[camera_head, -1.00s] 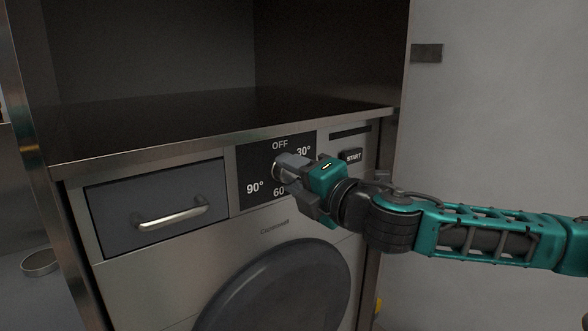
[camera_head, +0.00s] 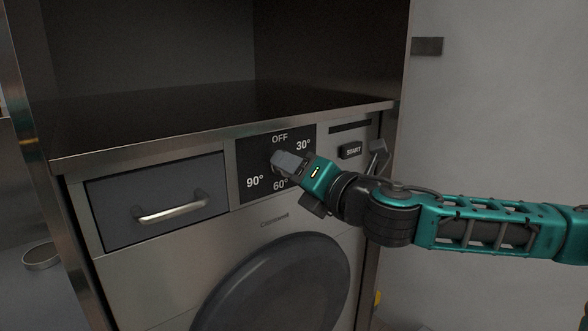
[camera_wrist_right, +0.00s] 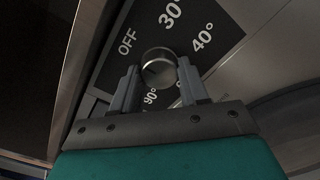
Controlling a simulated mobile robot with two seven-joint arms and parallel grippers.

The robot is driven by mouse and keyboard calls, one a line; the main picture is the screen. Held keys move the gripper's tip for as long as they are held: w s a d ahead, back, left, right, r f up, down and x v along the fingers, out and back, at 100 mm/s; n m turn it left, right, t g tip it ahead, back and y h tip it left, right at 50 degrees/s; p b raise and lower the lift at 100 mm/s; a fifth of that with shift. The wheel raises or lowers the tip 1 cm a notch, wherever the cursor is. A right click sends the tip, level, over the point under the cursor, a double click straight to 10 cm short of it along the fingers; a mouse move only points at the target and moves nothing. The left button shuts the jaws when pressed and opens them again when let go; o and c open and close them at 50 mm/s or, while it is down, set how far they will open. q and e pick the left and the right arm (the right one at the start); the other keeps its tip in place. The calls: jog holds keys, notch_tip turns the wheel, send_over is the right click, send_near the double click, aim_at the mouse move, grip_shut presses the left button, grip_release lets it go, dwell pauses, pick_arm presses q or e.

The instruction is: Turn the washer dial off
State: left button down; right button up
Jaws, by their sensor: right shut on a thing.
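The washer's dial panel (camera_head: 252,170) is black with white marks: OFF at the top, 30° at upper right, 60° at the bottom and 90° at lower left. In the right wrist view the round metal dial (camera_wrist_right: 158,60) sits between my two fingertips, with OFF to its upper left. My right gripper (camera_head: 287,162) is shut on the dial, rolled relative to the panel, and covers most of the dial in the head view. I cannot tell clearly which mark the dial points to. My left gripper is not in view.
A START button (camera_head: 350,151) is right of the panel. A drawer with a metal handle (camera_head: 172,213) is on the left. The round washer door (camera_head: 280,295) lies below. A dark countertop (camera_head: 210,117) juts out above, close over the gripper.

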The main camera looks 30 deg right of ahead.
jog(key=o, duration=1.1)
jog(key=shift+c, duration=0.2)
jog(key=shift+s+d, duration=0.1)
